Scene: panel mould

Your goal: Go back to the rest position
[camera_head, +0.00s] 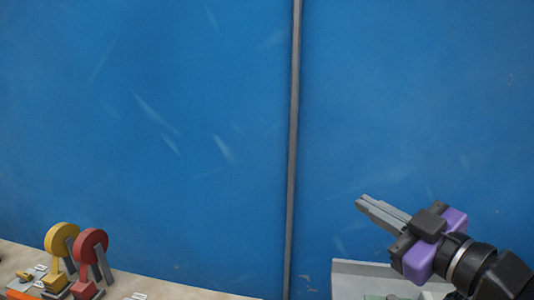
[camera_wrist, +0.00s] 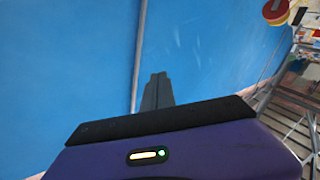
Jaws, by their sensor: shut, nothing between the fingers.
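My gripper (camera_head: 362,204) is at the right of the head view, raised in front of the blue wall panel and above a grey box-like part at the bottom edge. Its grey fingers point up and to the left and are shut together with nothing between them. In the wrist view the shut fingers (camera_wrist: 157,80) stand against the blue panel, close to its vertical strip in the picture. The purple gripper body fills the bottom of that view.
The blue wall (camera_head: 150,120) has a grey vertical strip (camera_head: 293,130). A yellow round-headed part (camera_head: 58,238) and a red one (camera_head: 90,243) stand on a pale bench at lower left. A grey tray or box (camera_head: 345,275) is at lower right. Metal frames show at right in the wrist view.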

